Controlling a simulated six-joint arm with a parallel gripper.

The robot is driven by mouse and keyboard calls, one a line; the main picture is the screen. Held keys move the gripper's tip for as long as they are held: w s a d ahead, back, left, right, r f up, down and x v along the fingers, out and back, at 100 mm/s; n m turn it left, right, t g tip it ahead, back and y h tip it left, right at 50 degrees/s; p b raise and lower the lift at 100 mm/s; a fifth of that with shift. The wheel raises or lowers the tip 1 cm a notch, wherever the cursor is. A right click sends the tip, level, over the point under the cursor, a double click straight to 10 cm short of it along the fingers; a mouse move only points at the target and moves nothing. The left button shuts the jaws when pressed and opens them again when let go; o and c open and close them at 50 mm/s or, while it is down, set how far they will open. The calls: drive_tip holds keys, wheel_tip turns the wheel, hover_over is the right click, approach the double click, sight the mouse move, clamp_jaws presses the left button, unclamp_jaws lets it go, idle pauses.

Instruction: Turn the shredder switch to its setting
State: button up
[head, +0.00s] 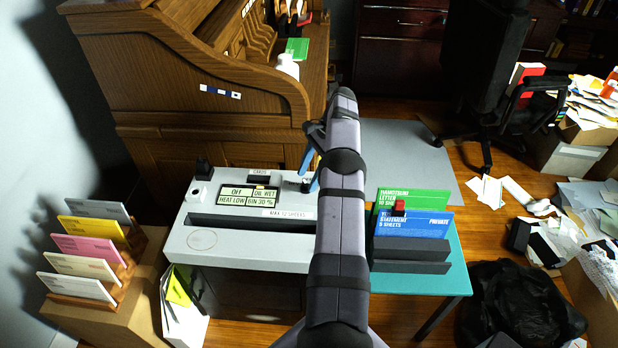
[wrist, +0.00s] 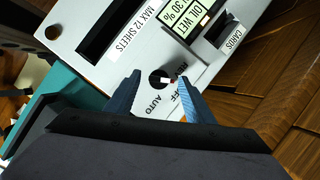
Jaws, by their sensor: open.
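The shredder (head: 190,240) is a pale grey box with a long dark slot in its top. Its switch is a round black knob with a light pointer mark, seen in the wrist view (wrist: 157,76). Labels beside it read AUTO and, partly covered, what looks like OFF and REV. I cannot tell exactly which label the pointer faces. My gripper (wrist: 158,80) is open, with its blue fingers on either side of the knob; contact is not clear. In the head view my gripper (head: 312,172) is over the shredder's back right, partly hidden by my arm.
A display (head: 248,196) on the shredder reads HEAT LOW, OIL WET, BIN 30 %. A teal table (head: 440,275) with green and blue card packs stands at the right. A wooden roll-top desk (head: 190,80) rises behind. Colored cards (head: 85,247) stand in a rack at the left.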

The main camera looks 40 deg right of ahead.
wheel_tip(320, 180, up, 9)
drive_tip(key=p, duration=0.1)
drive_tip(key=shift+f, duration=0.2)
